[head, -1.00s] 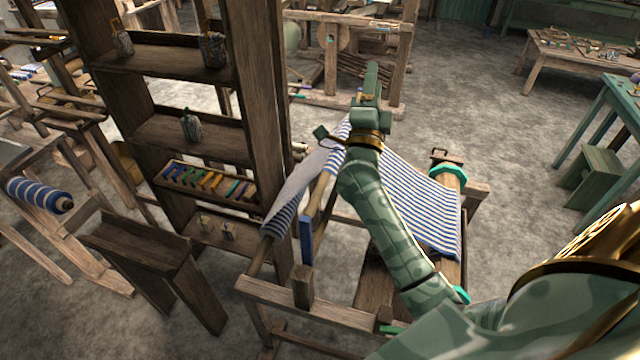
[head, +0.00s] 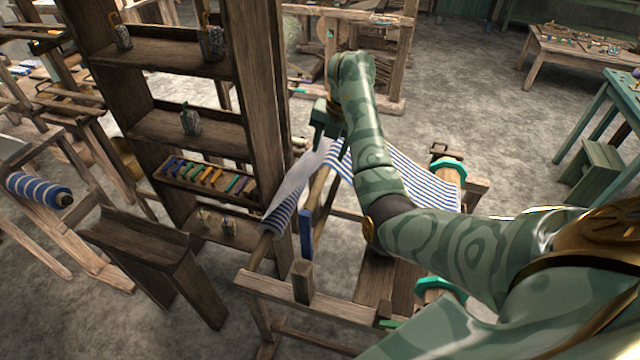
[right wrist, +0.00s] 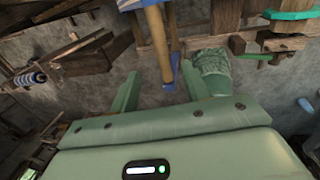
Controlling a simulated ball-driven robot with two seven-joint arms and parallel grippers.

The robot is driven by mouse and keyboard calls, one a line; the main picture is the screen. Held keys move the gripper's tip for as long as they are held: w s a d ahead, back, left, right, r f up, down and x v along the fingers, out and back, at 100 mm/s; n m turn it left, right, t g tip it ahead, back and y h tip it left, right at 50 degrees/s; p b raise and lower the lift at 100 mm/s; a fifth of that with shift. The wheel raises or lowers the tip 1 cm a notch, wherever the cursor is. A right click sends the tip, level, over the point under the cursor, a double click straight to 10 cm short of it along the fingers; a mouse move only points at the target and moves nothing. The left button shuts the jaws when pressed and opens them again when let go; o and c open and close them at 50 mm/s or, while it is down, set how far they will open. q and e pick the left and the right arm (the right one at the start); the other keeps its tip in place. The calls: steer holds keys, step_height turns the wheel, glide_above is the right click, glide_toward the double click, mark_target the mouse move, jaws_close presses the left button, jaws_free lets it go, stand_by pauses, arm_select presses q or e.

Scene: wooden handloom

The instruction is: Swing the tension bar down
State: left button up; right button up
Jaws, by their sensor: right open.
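The loom (head: 345,312) stands in the middle of the head view, with blue-and-white striped cloth (head: 428,188) across it. A wooden bar with a blue end (head: 306,232), apparently the tension bar, slopes along its left side beside a second, plain pole (head: 262,248). My right gripper (head: 329,135) is over the upper part of the cloth, pointing down, and hides part of the loom. I see no contact. My left gripper is out of view.
A tall wooden shelf (head: 265,90) with jars and a tray of coloured pieces stands close left of the loom. A bench (head: 135,240) is at its lower left. Open floor (head: 490,120) lies to the right, before a green table (head: 620,95).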

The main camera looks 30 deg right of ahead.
mark_target(319, 182)
steer(key=f, duration=0.4)
steer(key=w+a+f+b, duration=0.1)
steer(key=f, duration=0.3)
steer(key=w+f+b, duration=0.1)
steer(key=f, duration=0.3)
steer(key=shift+a+f, duration=0.1)
steer(key=shift+a, duration=0.2)
jaws_close()
steer(key=shift+b, duration=0.3)
